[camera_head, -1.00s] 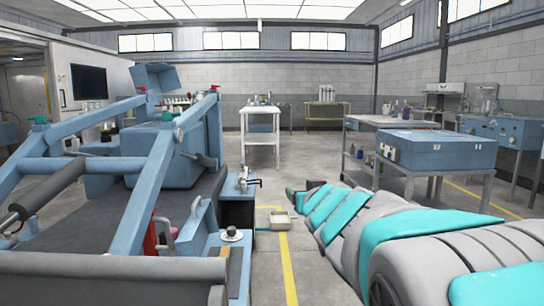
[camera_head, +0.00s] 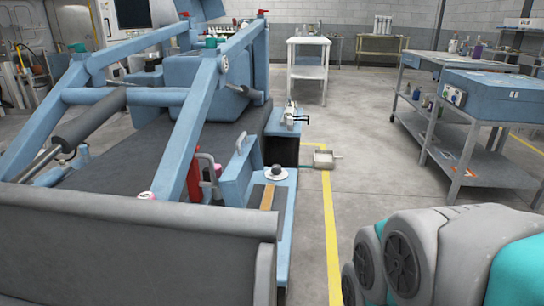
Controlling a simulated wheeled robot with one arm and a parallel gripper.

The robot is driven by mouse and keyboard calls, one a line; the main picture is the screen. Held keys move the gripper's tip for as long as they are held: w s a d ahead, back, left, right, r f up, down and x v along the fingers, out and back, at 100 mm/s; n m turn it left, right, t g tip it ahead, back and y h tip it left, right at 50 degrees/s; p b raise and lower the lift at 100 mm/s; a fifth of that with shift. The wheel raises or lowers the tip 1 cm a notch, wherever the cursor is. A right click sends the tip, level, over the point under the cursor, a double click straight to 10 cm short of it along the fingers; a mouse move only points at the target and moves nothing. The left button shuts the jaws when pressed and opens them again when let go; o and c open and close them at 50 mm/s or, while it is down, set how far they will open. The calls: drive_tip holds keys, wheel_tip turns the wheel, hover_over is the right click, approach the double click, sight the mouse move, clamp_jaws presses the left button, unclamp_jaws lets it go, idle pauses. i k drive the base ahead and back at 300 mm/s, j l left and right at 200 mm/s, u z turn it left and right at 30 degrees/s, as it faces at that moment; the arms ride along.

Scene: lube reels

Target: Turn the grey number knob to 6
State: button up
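A small dark-grey knob (camera_head: 277,171) sits on a pale round base on the blue ledge at the right side of the machine. It is the likeliest grey knob in view, but no numbers can be read on it and its setting cannot be told. My gripper is not in view. Only thick grey and teal links of my arm (camera_head: 440,250) show at the lower right, apart from the knob.
The blue-framed machine (camera_head: 205,110) fills the left. A grey rounded bar (camera_head: 140,235) crosses its near side. A small tray (camera_head: 323,159) lies on the floor. A blue box (camera_head: 495,95) stands on a table at right. The floor between is clear.

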sight(277, 169)
drive_tip(key=i+l+u, duration=0.3)
drive_tip(key=i+l, duration=0.35)
drive_tip(key=i+l+u, duration=0.25)
drive_tip(key=i+l, duration=0.45)
drive_tip(key=l+u, duration=0.1)
drive_tip(key=u, duration=0.7)
